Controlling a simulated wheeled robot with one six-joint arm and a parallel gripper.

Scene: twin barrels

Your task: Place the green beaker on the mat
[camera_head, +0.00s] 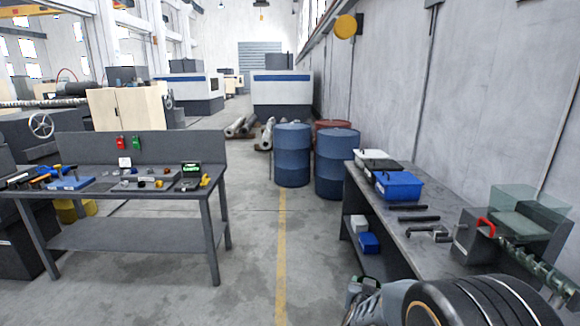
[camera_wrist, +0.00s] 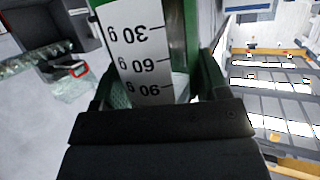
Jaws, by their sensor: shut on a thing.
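The green beaker (camera_wrist: 188,40) fills the middle of the wrist view, with a white scale strip marked 30, 60 and 90 that appears upside down. My gripper (camera_wrist: 155,88) is shut on it, one finger on each side. In the head view my gripper (camera_head: 362,288) is low, near the bottom edge, left of the right workbench, mostly hidden by my own arm; a little green shows there. I cannot single out the mat with certainty; a flat dark patch (camera_head: 108,186) lies among the small items on the left workbench.
The left workbench (camera_head: 140,236) carries tools, a blue flat item (camera_head: 70,183) and a green-and-black box (camera_head: 191,169). The right workbench (camera_head: 378,208) holds a blue bin (camera_head: 398,186) and a vise-like machine (camera_head: 505,228). Blue barrels (camera_head: 293,155) stand behind. Clear floor lies between the benches.

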